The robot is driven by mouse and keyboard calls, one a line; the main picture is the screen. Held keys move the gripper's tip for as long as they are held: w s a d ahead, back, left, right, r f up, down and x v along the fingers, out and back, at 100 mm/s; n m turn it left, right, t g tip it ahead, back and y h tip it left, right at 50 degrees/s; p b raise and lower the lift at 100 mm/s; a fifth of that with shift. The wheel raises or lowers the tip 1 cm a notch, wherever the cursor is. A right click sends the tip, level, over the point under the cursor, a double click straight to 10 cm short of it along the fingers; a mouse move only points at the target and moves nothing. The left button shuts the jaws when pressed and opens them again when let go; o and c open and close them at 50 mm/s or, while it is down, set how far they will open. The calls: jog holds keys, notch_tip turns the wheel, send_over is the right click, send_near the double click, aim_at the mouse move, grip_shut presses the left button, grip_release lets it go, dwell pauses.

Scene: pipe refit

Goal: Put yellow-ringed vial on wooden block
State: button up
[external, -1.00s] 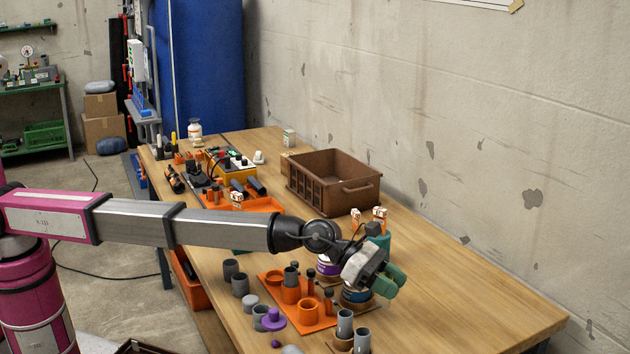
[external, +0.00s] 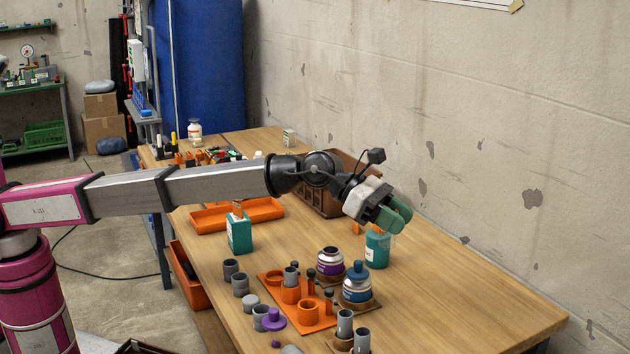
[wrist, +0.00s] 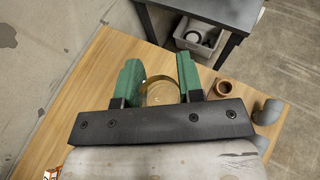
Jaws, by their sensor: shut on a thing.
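My gripper (external: 398,217) is raised above the table, its green fingers pointing down and to the right. In the wrist view, the fingers (wrist: 159,85) are shut on a clear round thing with a yellowish rim, which looks like the yellow-ringed vial (wrist: 160,93). The external view does not show it clearly. A blue-capped jar (external: 357,284) stands on a brown wooden base (external: 372,305). A purple-banded jar (external: 330,263) stands on another brown base. I cannot tell which base is the task's wooden block.
A teal bottle (external: 377,250) stands just below my gripper. An orange plate (external: 318,322) with fittings and several grey pipe pieces (external: 240,284) lie at the front left. A brown crate (external: 318,196) is behind my wrist. The table's right side is clear.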

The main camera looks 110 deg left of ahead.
jog(key=s+a+n+y, duration=0.1)
jog(key=s+a, duration=0.6)
jog(key=a, duration=1)
jog(key=s+a+r+n+y, duration=0.15)
jog(key=s+a, duration=0.55)
jog(key=a, duration=1.1)
jog(key=s+a+n+y, duration=0.15)
jog(key=s+a, duration=0.55)
jog(key=a, duration=1)
jog(key=s+a+n+y, duration=0.1)
jog(key=s+a+y, duration=0.1)
jog(key=s+a, duration=1.1)
jog(key=s+a+n+g+y, duration=0.1)
jog(key=s+a, duration=0.8)
jog(key=s, duration=0.7)
jog(key=s+a+n+y, duration=0.1)
jog(key=s+a+y, duration=0.1)
jog(key=s+a, duration=1.1)
jog(key=shift+w+d+f, duration=0.45)
jog(key=shift+w+f, duration=1.3)
jog(key=shift+f, duration=0.9)
jog(key=shift+w+d+f, duration=0.4)
jog(key=shift+w+f, duration=1.35)
jog(key=shift+f, duration=0.9)
jog(key=shift+w+d+f, duration=0.45)
jog(key=shift+w+f, duration=1.3)
jog(key=shift+f, duration=0.9)
jog(key=shift+f, duration=0.1)
